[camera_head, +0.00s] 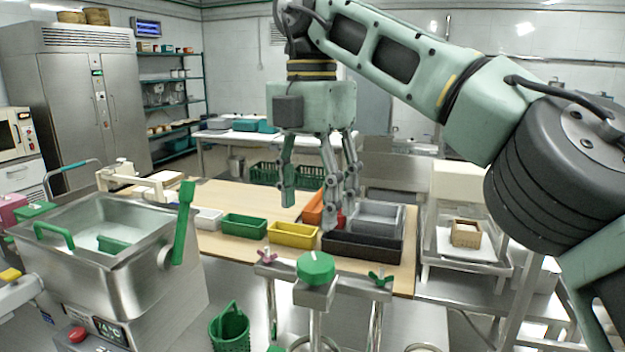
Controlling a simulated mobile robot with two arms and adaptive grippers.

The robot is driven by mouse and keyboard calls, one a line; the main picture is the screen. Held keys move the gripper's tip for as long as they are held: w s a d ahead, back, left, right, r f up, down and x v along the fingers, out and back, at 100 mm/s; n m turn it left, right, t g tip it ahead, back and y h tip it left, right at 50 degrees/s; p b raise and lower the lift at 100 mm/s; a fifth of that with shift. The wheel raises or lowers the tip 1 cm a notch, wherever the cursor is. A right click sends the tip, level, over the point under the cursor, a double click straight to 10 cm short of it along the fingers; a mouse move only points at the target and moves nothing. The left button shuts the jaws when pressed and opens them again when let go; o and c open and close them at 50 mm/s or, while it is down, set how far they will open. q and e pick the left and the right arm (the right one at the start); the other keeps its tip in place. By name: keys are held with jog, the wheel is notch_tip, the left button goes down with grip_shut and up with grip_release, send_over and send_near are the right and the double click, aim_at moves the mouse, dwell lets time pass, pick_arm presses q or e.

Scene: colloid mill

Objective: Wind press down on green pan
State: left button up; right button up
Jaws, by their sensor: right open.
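A green rectangular pan (243,226) sits on the wooden table top (405,275), between a white pan and a yellow pan. In front of the table stands a metal device with a round green knob (316,268) on top, and pink and green wing handles at its sides. I cannot tell whether this is the press; the bottom of it is out of frame. My right gripper (315,205) hangs fingers down over the table, open and empty, above and behind the green knob. My left gripper is out of view.
A yellow pan (292,235), a black tray (362,246) and grey bins (375,216) stand on the table by the gripper. A steel tank machine (105,250) with an upright green lever (183,222) stands at left. A small box (466,233) sits at right.

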notch_tip(320, 180, up, 2)
jog(key=shift+r, duration=0.2)
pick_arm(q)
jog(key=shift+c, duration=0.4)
